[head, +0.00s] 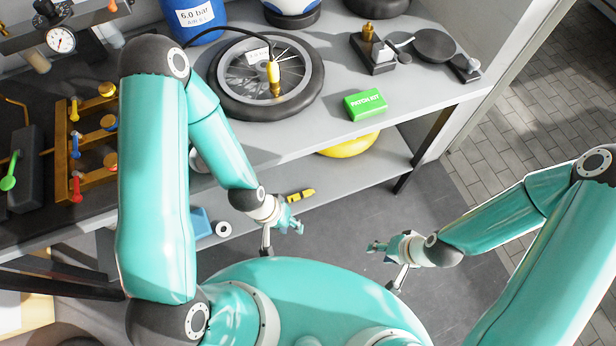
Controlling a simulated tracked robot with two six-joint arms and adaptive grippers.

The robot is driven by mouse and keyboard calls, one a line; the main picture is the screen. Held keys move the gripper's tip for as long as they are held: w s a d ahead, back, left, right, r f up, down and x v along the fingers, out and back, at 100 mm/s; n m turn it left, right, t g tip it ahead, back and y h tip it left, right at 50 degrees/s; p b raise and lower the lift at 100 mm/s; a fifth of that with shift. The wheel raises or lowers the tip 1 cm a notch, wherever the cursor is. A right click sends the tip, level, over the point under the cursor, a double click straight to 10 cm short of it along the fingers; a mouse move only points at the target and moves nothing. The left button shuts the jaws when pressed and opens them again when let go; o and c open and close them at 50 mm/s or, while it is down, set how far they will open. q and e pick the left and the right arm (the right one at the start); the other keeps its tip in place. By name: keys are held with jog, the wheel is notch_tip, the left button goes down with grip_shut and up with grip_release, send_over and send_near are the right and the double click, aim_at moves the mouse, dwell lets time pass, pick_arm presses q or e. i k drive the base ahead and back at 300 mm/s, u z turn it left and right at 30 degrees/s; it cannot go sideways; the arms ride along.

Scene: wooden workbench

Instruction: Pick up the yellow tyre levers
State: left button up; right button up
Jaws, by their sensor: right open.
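The yellow tyre levers (300,195) appear as a small elongated yellow piece with dark marks on the lower shelf of the bench. I cannot tell how many levers lie there. My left gripper (294,223) is just in front of the levers in the picture, with a visible gap between them. Its fingers are small in the view, and I cannot tell whether they are open. My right gripper (374,247) is open and empty, in front of the bench and to the right of the left one.
The bench top (330,135) holds a wheel (228,103), a green patch kit box (365,104) and metal tools at the right. On the lower shelf are a yellow round object (348,147), a blue item (201,222) and a white ring (223,229). A bench leg (420,160) stands at right.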

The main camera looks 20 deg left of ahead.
aim_at(302, 195)
jog(key=z, duration=0.3)
jog(key=k, duration=0.9)
jog(key=u, duration=0.55)
